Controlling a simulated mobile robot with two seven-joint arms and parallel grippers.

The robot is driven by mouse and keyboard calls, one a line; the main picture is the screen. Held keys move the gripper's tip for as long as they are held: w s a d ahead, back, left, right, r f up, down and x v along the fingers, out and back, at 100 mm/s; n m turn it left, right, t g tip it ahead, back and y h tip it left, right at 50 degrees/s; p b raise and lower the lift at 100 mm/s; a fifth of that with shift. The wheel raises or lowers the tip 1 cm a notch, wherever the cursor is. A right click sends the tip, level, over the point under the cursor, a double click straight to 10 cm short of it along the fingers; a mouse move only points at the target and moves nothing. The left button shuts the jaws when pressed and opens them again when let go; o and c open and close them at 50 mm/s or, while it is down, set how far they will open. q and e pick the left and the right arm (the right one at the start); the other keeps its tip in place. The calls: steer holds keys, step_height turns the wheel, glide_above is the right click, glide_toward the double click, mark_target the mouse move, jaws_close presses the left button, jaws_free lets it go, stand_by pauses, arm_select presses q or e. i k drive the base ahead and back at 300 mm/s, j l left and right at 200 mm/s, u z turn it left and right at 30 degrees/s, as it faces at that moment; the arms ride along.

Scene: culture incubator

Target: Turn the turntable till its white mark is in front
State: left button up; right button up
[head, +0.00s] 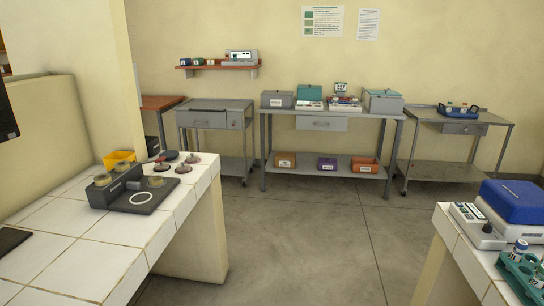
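I cannot tell for certain which part is the turntable, and I cannot make out a white mark on a turning disc. Neither of my grippers is in view.
Several reddish dishes (183,169) and a yellow bin (119,159) are behind the station on the tiled bench (85,262). A second bench at right holds a blue-lidded box (515,202) and a green rack (518,274). Clear floor (290,235) lies between them; steel carts line the wall.

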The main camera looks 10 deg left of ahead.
mark_target(171, 154)
steer(key=i, duration=1.7)
